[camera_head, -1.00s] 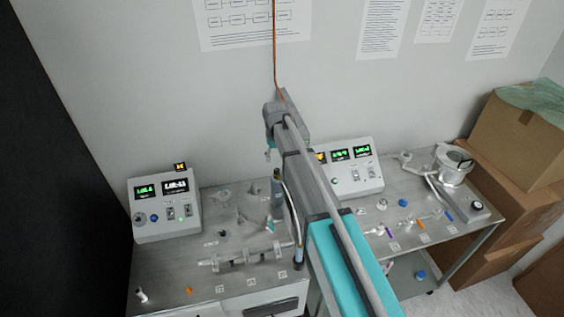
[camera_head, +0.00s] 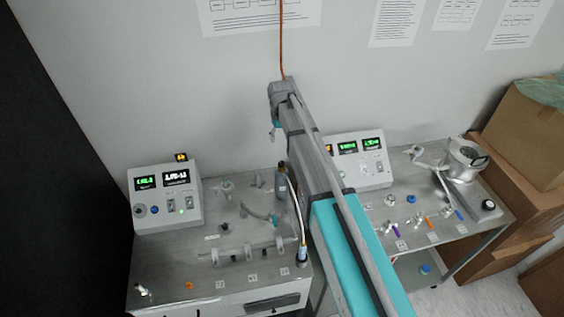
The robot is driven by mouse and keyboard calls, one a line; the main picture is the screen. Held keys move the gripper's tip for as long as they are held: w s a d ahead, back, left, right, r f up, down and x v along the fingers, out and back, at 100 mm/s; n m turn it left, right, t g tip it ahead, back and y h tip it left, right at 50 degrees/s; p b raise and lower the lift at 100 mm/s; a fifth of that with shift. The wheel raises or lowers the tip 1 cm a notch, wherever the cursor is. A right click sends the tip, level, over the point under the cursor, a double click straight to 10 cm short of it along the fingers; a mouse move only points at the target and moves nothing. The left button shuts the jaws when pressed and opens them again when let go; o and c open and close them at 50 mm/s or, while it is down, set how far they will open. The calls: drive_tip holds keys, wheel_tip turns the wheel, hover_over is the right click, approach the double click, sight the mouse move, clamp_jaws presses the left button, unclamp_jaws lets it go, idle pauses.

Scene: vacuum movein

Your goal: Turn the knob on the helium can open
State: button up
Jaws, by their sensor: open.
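A small dark grey can (camera_head: 282,182) stands upright near the back of the left bench, close beside my arm; I take it as the helium can. A pale hose arches from its top towards the bench's front right. Its knob is too small to make out, and my arm covers the area just right of it. My gripper (camera_head: 275,132) hangs below the wrist, above and slightly left of the can in the picture, apart from it. It is open, with nothing seen in it; its fingers are small and partly hidden.
A control box (camera_head: 166,197) with lit displays stands at the left bench's back left. Metal tube fittings (camera_head: 248,254) lie in front. A second control box (camera_head: 362,160) and loose parts are on the right bench. Cardboard boxes (camera_head: 520,130) stand far right. The wall is close behind.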

sight(281, 163)
drive_tip(key=shift+d+f+b, duration=0.1)
drive_tip(key=shift+f+b, duration=6.75)
drive_tip(key=c, duration=1)
drive_tip(key=shift+a, duration=0.35)
clamp_jaws()
drive_tip(key=shift+d, duration=0.25)
